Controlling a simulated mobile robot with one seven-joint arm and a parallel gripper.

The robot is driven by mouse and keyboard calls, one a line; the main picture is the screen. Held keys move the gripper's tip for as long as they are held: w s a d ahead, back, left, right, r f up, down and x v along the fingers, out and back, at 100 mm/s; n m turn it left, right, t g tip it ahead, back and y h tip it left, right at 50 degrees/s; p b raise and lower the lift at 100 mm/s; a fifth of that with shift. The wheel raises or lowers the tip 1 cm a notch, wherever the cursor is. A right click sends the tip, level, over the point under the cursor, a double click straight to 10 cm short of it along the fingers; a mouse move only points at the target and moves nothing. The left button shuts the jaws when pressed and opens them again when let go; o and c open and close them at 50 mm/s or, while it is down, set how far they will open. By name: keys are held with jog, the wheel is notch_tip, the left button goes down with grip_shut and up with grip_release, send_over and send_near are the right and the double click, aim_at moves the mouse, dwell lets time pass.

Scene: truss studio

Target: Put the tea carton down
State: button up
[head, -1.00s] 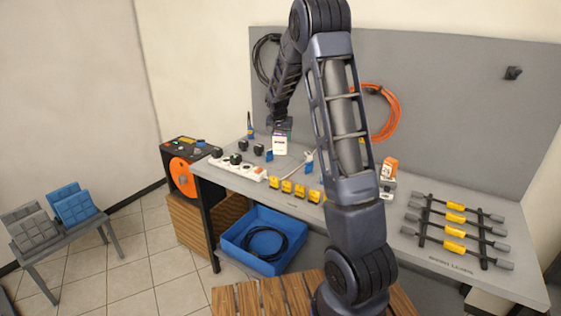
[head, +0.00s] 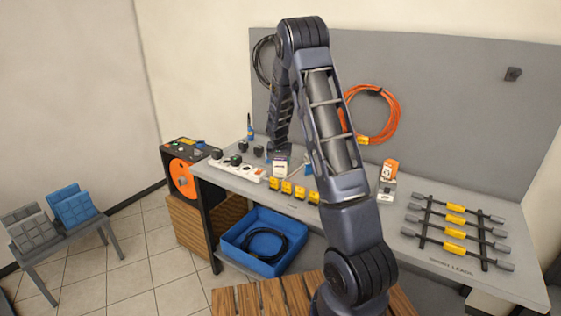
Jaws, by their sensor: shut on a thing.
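The tea carton (head: 281,169) is a small pale box with a dark upper part, in the head view over the left half of the grey workbench (head: 225,179). My gripper (head: 281,156) points down and is shut on the top of the carton. The carton looks upright and is at or just above the bench top. I cannot tell whether its base touches. My fingers are small and partly hidden here.
A white power strip (head: 237,169) with black plugs lies left of the carton. A blue bin (head: 232,237) is below.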

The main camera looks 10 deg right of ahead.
jog(key=o, duration=1)
jog(key=shift+f, duration=0.1)
jog(key=s+r, duration=0.7)
jog(key=r, duration=0.3)
jog(key=s+r, duration=0.6)
jog(key=r, duration=0.4)
jog(key=s+r+n, duration=0.1)
jog(key=s+r, duration=0.1)
jog(key=s, duration=0.9)
jog(key=s+d+r+n+y, duration=0.1)
jog(key=s+r+n, duration=0.1)
jog(key=s, duration=1)
jog(key=s+d+r+n, duration=0.1)
jog(key=s+r, duration=0.2)
jog(key=s, duration=0.9)
jog(key=shift+s+d+r+n+t+y, duration=0.2)
jog(key=shift+r+n+t+y, duration=0.1)
jog(key=shift+r, duration=0.1)
